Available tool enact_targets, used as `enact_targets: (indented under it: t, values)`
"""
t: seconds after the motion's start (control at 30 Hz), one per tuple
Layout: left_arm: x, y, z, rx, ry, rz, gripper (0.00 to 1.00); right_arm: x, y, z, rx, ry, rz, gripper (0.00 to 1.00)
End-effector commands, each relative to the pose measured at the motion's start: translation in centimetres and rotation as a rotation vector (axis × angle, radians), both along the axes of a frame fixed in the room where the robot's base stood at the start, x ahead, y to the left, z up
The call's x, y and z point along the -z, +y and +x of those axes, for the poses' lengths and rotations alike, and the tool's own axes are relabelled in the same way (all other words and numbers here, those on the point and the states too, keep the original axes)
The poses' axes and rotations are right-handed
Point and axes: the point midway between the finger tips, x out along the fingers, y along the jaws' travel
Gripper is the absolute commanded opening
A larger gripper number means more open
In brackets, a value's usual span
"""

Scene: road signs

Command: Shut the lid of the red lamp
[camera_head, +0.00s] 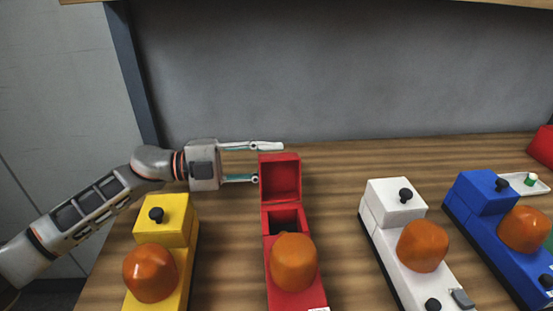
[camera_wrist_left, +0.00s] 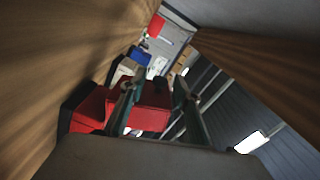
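The red lamp (camera_head: 297,293) stands on the wooden table in the middle of the head view, with an orange dome on its front part. Its lid (camera_head: 281,179) stands up open at the back, and the dark compartment below it is uncovered. My left gripper (camera_head: 267,163) comes in from the left with its fingers apart. One fingertip is behind the lid's top edge, the other by its left side; I cannot tell whether they touch it. In the left wrist view the red lamp (camera_wrist_left: 152,116) shows behind and between the open fingers (camera_wrist_left: 158,84). My right gripper is not in view.
A yellow lamp (camera_head: 178,234) stands left of the red one, below my left arm. A white lamp (camera_head: 376,219) and a blue lamp (camera_head: 470,219) stand to the right, lids shut. A small white tray (camera_head: 540,187) lies at far right. A grey wall (camera_head: 330,75) rises behind.

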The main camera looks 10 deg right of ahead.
Motion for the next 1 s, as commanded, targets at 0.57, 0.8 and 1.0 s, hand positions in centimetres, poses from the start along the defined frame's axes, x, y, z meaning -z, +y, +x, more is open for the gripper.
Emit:
enact_targets:
  t: [0.57,0.8,1.0]
  values:
    - [0.0,-1.6,0.0,-0.001,0.001,0.000,0.06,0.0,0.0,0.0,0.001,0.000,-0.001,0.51]
    - [0.0,-1.6,0.0,-0.001,-0.002,0.000,0.00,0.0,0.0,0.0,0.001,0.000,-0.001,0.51]
    - [-0.5,-1.6,-0.2,-0.001,-0.046,-0.001,0.00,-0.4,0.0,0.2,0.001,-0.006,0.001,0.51]
